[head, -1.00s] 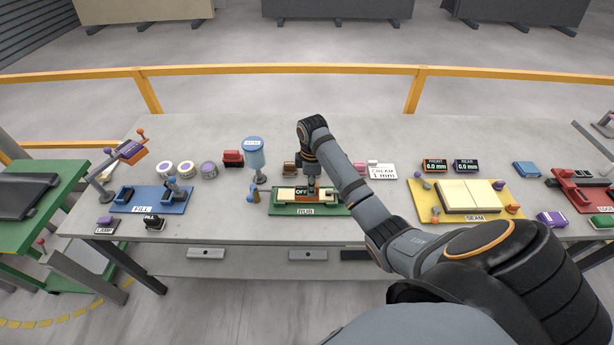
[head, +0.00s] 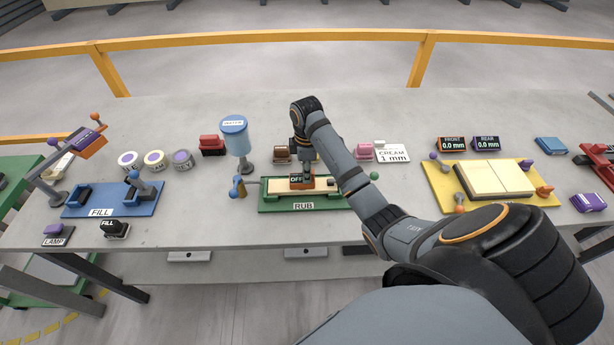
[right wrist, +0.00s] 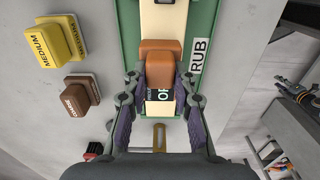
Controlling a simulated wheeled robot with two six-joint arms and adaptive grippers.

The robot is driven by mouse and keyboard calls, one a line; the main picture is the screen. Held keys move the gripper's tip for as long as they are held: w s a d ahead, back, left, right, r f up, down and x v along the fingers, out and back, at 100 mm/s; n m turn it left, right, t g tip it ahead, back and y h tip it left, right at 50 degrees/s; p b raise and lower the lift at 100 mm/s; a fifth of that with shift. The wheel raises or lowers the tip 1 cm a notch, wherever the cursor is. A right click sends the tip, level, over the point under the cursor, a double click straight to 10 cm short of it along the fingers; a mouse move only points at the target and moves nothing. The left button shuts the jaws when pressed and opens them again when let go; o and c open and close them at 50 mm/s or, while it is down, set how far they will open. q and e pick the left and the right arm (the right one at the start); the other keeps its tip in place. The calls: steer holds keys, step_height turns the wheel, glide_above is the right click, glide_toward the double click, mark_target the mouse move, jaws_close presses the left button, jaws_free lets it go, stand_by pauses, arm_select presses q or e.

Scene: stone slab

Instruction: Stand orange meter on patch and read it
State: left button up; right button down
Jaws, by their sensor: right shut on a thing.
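The orange meter (head: 307,184) sits over the pale slab (head: 333,187) in the green RUB tray (head: 275,207). Its small dark display reads OFF in the head view. My right gripper (right wrist: 160,78) comes down from above and is shut on the meter (right wrist: 158,52), one finger on each side. The meter looks upright and on or just above the slab; I cannot tell if it touches. Any patch under it is hidden. My left gripper is not in view.
Left of the tray stand a blue-topped water container (head: 234,140) and a blue FILL tray (head: 75,205). Brown and yellow blocks (right wrist: 62,40) lie beside the tray. A yellow SEAM tray (head: 440,187) and FRONT and REAR displays (head: 452,144) are to the right.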

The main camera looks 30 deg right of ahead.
steer(key=shift+s+a+r, duration=0.1)
steer(key=shift+r, duration=0.05)
steer(key=shift+s, duration=0.1)
steer(key=c, duration=1.1)
jaws_free()
steer(key=shift+f, duration=0.2)
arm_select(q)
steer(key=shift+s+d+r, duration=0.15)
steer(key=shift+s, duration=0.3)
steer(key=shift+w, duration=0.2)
arm_select(e)
steer(key=shift+r, duration=0.1)
